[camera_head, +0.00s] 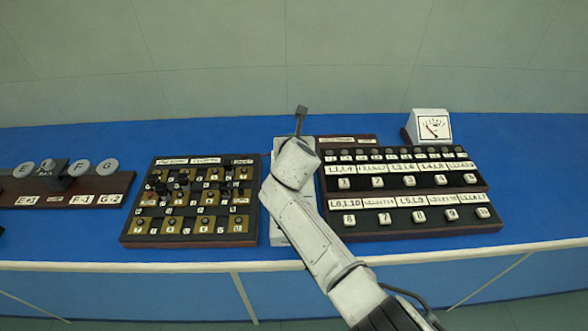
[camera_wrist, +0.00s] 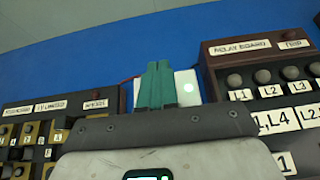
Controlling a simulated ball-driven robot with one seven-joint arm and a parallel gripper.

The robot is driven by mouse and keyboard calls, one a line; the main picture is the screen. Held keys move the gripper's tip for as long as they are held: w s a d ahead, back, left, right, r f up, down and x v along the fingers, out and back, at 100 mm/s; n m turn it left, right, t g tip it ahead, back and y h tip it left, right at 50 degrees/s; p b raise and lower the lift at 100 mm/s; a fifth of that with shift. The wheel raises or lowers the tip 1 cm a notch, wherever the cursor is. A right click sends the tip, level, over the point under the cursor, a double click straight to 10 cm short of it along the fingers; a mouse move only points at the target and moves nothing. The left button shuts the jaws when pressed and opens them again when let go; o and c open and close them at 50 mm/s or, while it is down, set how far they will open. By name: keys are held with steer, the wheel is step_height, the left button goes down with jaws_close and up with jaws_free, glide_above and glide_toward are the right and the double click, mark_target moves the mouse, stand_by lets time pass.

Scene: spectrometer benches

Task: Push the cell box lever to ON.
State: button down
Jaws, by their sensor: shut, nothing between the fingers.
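In the wrist view, my gripper (camera_wrist: 160,68) shows as two teal fingers pressed together and empty. They overlap a pale box (camera_wrist: 186,88) with a small bright round spot on its right part, which looks like the cell box. I cannot make out its lever, its ON mark, or whether the fingers touch anything; the fingers and wrist cover much of the box. In the head view, the pale box (camera_head: 280,238) lies between two dark boards, largely behind my white arm. My fingers cannot be told apart there.
The relay board (camera_head: 408,220) stands close on the right, with a meter (camera_head: 428,125) behind it. A board of brass-coloured blocks (camera_head: 190,203) stands close on the left. A wooden base with round knobs (camera_head: 78,196) is at far left. Blue bench top (camera_head: 520,150) is clear at right.

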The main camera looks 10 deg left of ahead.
steer(key=shift+w+r, duration=0.15)
steer(key=shift+r, duration=0.05)
stand_by(0.5)
steer(key=shift+a+r, duration=0.1)
